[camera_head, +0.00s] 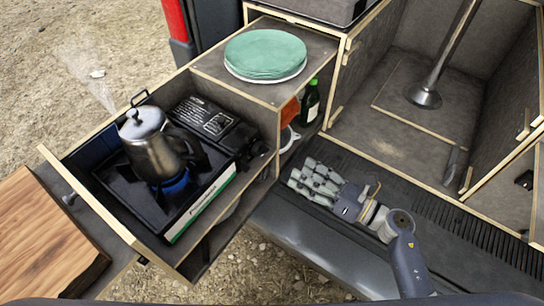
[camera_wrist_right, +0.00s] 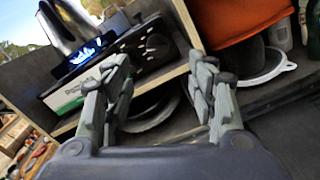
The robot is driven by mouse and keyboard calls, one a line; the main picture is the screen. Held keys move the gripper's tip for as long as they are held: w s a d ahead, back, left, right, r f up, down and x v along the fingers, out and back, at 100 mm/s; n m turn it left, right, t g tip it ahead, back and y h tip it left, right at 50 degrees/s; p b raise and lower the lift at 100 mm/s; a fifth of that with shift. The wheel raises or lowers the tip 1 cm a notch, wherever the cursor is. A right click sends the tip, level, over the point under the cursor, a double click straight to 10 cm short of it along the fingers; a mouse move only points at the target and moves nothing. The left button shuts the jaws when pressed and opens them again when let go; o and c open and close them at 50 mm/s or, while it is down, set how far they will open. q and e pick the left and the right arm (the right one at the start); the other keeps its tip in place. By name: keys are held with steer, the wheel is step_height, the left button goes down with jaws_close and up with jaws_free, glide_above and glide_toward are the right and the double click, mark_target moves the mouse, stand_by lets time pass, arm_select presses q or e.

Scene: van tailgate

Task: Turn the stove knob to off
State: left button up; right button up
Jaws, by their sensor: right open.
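The portable stove (camera_head: 212,192) sits in the pulled-out wooden drawer at the left, with a steaming metal kettle (camera_head: 150,145) on it. In the right wrist view, blue flame (camera_wrist_right: 88,50) burns under the kettle (camera_wrist_right: 68,22). A dark round knob (camera_wrist_right: 157,46) shows on the stove's front (camera_wrist_right: 72,92), beyond my fingers. I cannot read its setting, and I cannot make it out clearly in the head view. My right gripper (camera_head: 308,180) is open and empty over the tailgate, right of the drawer and apart from the stove. Its spread fingers also show in the wrist view (camera_wrist_right: 160,78). My left gripper is out of view.
A wooden shelf with green plates (camera_head: 265,55) stands behind the stove. Below it are a green bottle (camera_head: 310,100) and an orange container (camera_head: 289,112). The drawer's wooden side (camera_head: 232,215) borders the stove. A cutting board (camera_head: 45,240) lies at the left.

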mark_target(265, 153)
steer(key=p+x, duration=0.2)
steer(key=x, duration=0.8)
steer(key=shift+a, duration=0.45)
steer(key=c, duration=1)
